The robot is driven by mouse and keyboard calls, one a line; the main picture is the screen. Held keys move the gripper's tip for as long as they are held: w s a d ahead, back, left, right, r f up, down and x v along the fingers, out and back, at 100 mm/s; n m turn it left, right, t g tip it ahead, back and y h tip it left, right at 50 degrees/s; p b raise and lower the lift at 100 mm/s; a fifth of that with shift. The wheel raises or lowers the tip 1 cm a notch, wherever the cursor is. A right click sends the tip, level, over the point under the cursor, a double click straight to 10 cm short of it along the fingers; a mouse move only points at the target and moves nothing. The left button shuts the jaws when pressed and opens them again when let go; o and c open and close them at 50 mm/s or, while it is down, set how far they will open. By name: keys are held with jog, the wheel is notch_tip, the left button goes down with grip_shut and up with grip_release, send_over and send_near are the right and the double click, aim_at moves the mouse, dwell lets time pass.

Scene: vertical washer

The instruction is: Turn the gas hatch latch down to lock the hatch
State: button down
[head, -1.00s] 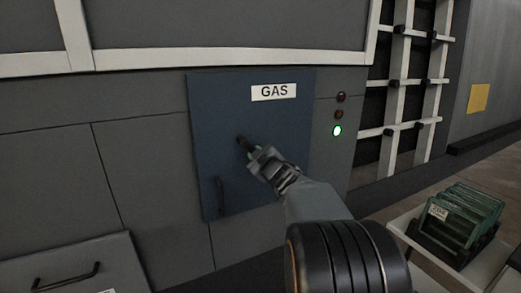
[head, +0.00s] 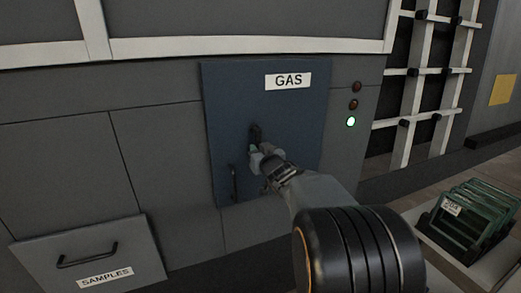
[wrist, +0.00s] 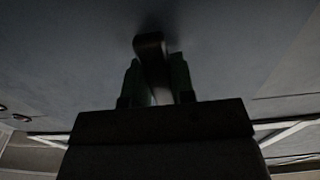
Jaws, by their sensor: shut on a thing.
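The blue gas hatch (head: 300,130) is closed in the wall, with a white GAS label (head: 288,80) near its top. Its dark latch (head: 255,131) is at the middle of the panel, with its visible part pointing roughly down. My gripper (head: 259,150) is at the latch's lower end and hides part of it. In the wrist view, the latch (wrist: 149,48) runs between the two greenish fingers (wrist: 155,82), which are shut on it. A dark vertical handle (head: 234,184) is on the hatch's lower left.
A green lamp (head: 351,122) glows below two dark reddish lamps right of the hatch. A SAMPLES drawer front (head: 130,255) stands at lower left. A rack of green-framed plates (head: 470,215) stands at right. A white lattice (head: 410,100) is at upper right.

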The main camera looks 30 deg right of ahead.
jog(key=shift+a, duration=0.1)
dwell(0.5)
jog(key=c, duration=1)
grip_release()
jog(key=shift+o, duration=0.2)
jog(key=s+a, duration=0.2)
jog(key=s, duration=1.1)
jog(key=shift+s, duration=0.35)
